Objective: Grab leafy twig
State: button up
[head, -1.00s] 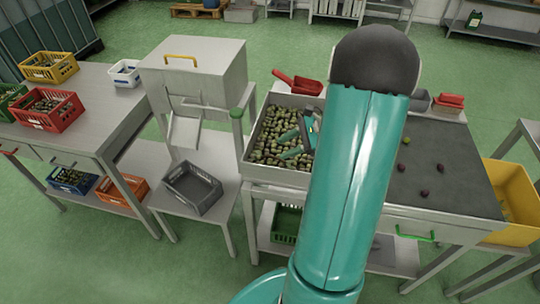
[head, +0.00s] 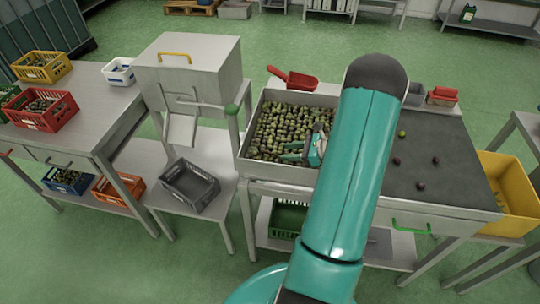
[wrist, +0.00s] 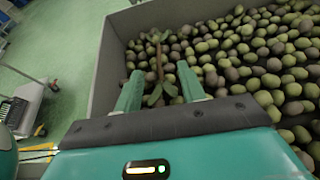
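The leafy twig (wrist: 159,66) lies on the olives near the bin's left wall in the wrist view. It has a thin brown stem and green leaves at both ends. I cannot make it out in the head view. My gripper (wrist: 160,88) is open, its two teal fingers apart on either side of the twig's near leaves. Nothing is visibly held. In the head view my gripper (head: 286,151) is low over the front part of the olive bin (head: 262,170), pointing left. Whether the fingers touch olives is unclear.
The metal bin walls (wrist: 108,68) stand close to the left of my gripper. A red scoop (head: 293,78) lies behind the bin. To the right is a dark sorting surface (head: 440,190) with a few loose olives. A grey crate (head: 190,187) sits on the low shelf at left.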

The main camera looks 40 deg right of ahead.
aim_at(276, 154)
jog(key=x, duration=0.5)
jog(key=shift+a+f, duration=0.1)
jog(key=shift+f, duration=0.15)
grip_shut()
